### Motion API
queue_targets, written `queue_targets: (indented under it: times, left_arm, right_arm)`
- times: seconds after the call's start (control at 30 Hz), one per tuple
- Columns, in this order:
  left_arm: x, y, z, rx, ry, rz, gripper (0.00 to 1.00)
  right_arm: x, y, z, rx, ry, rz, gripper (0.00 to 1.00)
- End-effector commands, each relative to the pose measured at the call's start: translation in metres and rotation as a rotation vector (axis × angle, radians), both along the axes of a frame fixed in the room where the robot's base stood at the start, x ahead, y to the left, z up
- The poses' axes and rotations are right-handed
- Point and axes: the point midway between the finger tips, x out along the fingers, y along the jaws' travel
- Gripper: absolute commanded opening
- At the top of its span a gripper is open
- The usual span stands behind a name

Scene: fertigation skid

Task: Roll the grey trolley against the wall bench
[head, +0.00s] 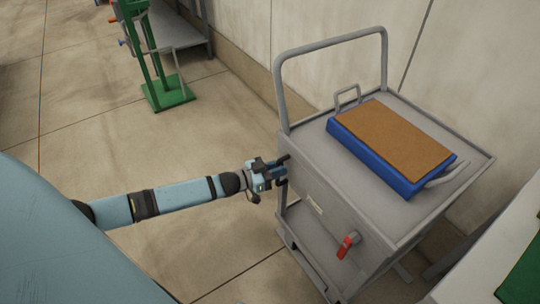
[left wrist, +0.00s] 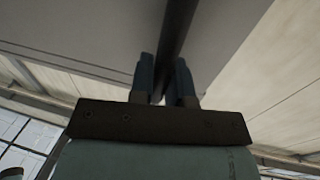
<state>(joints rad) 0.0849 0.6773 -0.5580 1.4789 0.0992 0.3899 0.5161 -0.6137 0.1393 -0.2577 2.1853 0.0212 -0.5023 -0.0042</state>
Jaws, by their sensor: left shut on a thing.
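The grey trolley (head: 315,205) stands at the right in the head view, beside the pale wall. It has a tall looped push handle (head: 281,85) and a red lever (head: 347,244) low on its near side. My left gripper (head: 281,172) is at the trolley's left corner, below the handle. In the left wrist view my left gripper (left wrist: 166,82) has its fingers on either side of a dark bar (left wrist: 177,35), shut on it. A grey bench (head: 190,42) stands against the wall at the top, only partly in view. My right gripper is out of view.
A blue case with a brown top (head: 385,145) lies on the trolley. A green stand (head: 165,92) is on the floor near the bench. A pale surface with a green patch (head: 500,265) is close at the lower right. The tiled floor (head: 100,130) at left is clear.

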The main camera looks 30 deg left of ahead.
Motion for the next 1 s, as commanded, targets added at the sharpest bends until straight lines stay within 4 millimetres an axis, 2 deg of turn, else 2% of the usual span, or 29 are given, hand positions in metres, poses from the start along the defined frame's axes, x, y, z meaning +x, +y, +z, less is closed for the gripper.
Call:
queue_targets:
  times: [0.03,0.1,0.3,0.7,0.73,0.8,1.0]
  left_arm:
    - [-0.011,-0.023,0.004,-0.012,0.008,-0.01,0.0]
    - [-0.019,-0.041,0.003,-0.012,0.009,-0.009,0.0]
    - [-0.032,-0.075,0.0,-0.007,0.006,-0.006,0.0]
    - [-0.036,-0.083,-0.002,-0.005,0.005,-0.009,0.0]
    - [-0.036,-0.084,-0.002,-0.005,0.005,-0.009,0.24]
    - [-0.036,-0.083,-0.002,-0.005,0.005,-0.009,0.4]
    - [-0.035,-0.081,-0.002,-0.004,0.004,-0.006,0.41]
  right_arm:
    - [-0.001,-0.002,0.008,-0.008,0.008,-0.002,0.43]
    - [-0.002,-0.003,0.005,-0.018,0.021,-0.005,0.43]
    - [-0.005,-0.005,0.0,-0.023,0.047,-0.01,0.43]
    - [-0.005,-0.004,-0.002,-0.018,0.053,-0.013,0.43]
    - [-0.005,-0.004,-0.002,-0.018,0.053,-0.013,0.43]
    - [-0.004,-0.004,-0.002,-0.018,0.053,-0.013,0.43]
    - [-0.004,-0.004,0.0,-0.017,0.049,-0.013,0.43]
